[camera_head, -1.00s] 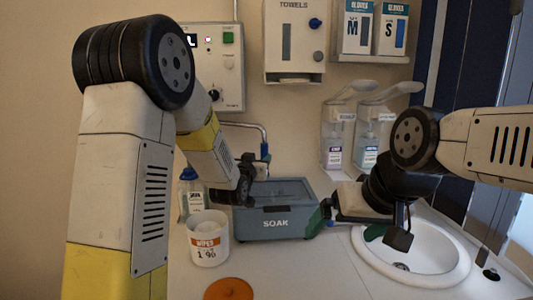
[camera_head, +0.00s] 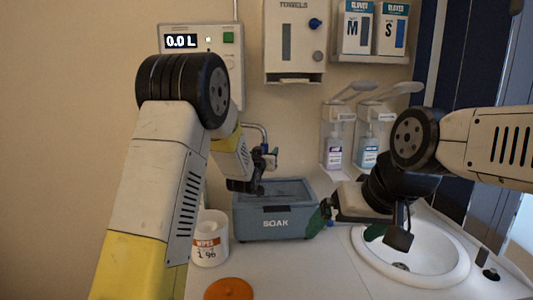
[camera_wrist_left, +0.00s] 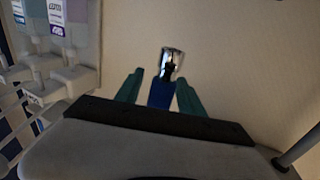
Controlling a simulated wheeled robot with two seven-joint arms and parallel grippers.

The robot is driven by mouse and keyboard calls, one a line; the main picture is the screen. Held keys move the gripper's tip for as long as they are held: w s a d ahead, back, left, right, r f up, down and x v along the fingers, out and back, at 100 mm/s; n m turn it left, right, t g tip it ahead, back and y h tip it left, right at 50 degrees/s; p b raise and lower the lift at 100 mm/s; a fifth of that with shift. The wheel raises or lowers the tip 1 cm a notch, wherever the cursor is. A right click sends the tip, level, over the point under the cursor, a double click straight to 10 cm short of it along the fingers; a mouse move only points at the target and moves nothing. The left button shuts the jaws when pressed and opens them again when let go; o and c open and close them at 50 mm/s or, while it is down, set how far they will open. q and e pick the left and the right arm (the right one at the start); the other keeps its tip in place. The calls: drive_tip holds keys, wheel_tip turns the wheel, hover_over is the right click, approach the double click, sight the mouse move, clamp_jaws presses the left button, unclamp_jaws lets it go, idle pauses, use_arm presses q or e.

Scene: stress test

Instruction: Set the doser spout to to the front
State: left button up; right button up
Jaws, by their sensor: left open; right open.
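The doser's control box (camera_head: 203,62) is on the back wall and reads 0.0 L. Its metal spout pipe (camera_head: 256,126) curves out over the grey SOAK box (camera_head: 273,222). My left gripper (camera_head: 268,160) is at the spout's lower end, open. In the left wrist view its green fingers (camera_wrist_left: 160,90) stand either side of a blue part (camera_wrist_left: 160,95), apparently the spout's. A shiny metal piece (camera_wrist_left: 172,62) shows just beyond; contact cannot be told. My right gripper (camera_head: 346,226) is open and empty between the SOAK box and the sink.
A white wipes tub (camera_head: 210,242) and an orange lid (camera_head: 229,290) stand at the front left. The sink (camera_head: 440,275) is at the right. Soap dispensers (camera_head: 335,145) and a towel dispenser (camera_head: 294,45) hang on the wall. The counter front centre is clear.

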use_arm(q)
clamp_jaws()
idle(1.3)
